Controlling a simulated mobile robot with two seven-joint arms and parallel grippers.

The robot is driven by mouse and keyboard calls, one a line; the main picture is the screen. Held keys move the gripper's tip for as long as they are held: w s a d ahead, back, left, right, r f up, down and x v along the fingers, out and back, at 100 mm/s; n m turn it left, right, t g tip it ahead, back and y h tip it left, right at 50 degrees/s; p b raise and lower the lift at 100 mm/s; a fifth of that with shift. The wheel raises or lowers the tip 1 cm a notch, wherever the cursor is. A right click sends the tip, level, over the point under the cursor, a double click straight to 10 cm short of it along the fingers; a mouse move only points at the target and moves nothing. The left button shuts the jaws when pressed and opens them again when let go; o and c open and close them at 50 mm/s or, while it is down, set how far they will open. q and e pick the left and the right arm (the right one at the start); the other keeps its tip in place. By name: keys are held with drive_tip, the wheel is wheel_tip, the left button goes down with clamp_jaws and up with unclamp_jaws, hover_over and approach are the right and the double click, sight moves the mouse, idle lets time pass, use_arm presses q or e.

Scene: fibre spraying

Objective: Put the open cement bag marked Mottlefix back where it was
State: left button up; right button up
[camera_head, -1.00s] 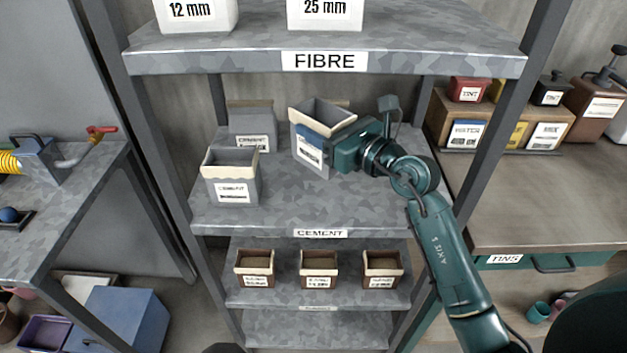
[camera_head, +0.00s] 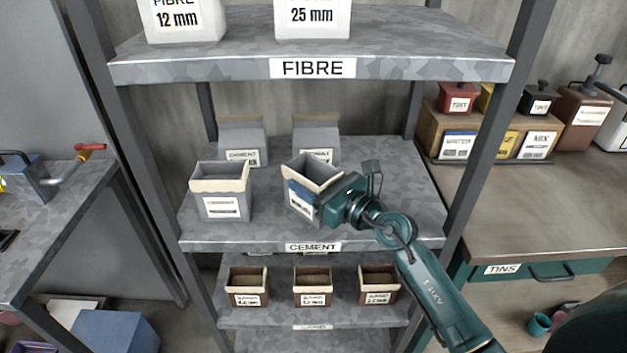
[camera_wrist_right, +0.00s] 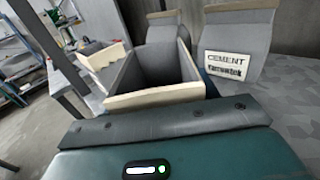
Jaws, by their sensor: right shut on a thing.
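My right gripper (camera_head: 328,207) is shut on an open grey cement bag (camera_head: 303,208) with a pale rim. It holds the bag by its right side, slightly tilted, over the right front of the cement shelf (camera_head: 395,182). The bag's label is partly covered and too small to read. I cannot tell if its base touches the shelf. In the right wrist view the held bag (camera_wrist_right: 160,72) gapes open beyond the gripper (camera_wrist_right: 165,125). My left gripper is not in view.
An open cement bag (camera_head: 221,190) stands at front left. Two bags stand behind, at back left (camera_head: 241,145) and back right (camera_head: 317,142); the latter reads "Yarrowtek" in the wrist view (camera_wrist_right: 228,66). The fibre shelf (camera_head: 420,65) is above, smaller boxes (camera_head: 312,287) below. The shelf's right side is clear.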

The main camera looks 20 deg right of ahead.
drive_tip(key=shift+f, duration=0.1)
drive_tip(key=o, duration=1.4)
drive_tip(key=shift+o, duration=0.2)
drive_tip(key=b+v, duration=0.2)
drive_tip(key=v, duration=1)
drive_tip(key=shift+r, duration=0.25)
